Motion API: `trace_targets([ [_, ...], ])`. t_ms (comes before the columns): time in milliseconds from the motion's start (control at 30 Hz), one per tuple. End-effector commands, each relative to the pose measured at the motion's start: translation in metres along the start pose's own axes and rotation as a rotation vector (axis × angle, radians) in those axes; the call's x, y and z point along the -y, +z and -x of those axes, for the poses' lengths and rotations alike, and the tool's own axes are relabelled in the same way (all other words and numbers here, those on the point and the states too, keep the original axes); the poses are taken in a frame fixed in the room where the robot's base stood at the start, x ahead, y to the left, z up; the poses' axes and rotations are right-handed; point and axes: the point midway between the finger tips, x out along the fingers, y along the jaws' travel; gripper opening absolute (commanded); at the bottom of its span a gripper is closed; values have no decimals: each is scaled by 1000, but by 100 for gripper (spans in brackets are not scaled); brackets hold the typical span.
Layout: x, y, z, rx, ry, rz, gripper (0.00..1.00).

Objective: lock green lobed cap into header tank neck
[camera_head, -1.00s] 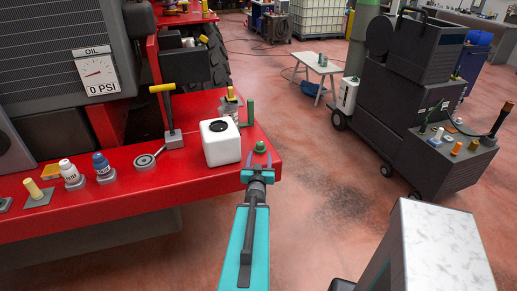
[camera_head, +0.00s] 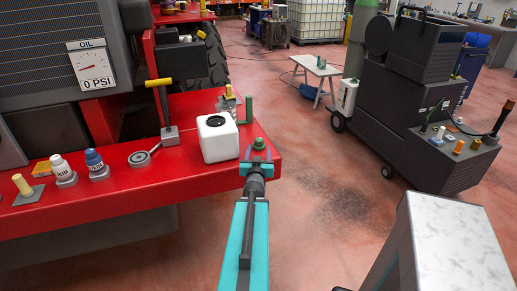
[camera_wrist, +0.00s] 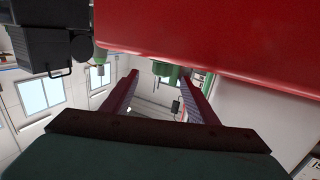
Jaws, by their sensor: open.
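The green lobed cap (camera_head: 259,144) sits upright on the red deck near its right front corner. The header tank (camera_head: 218,142) is a white block left of the cap, with a dark round neck (camera_head: 215,121) on top. My gripper (camera_head: 258,160) is just in front of the cap, pointing at it. In the wrist view the two fingers (camera_wrist: 160,92) stand well apart, and nothing is seen clamped between them. A green shape (camera_wrist: 165,70) shows beyond the gap there; I cannot tell if it is the cap.
A green post (camera_head: 249,108) stands behind the cap. A yellow-handled lever (camera_head: 165,105) and several small caps and bottles stand left on the red deck (camera_head: 130,197). A dark cart (camera_head: 420,125) stands at the right, with open floor between.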

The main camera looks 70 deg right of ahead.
Motion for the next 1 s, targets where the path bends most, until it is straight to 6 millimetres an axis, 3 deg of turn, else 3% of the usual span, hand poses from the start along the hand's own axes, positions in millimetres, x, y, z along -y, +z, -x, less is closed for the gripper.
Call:
trace_targets([
  [633, 2, 2, -9, -3, -6, -1, 54],
  [1000, 3, -2, -43, -1, -7, 0, 54],
])
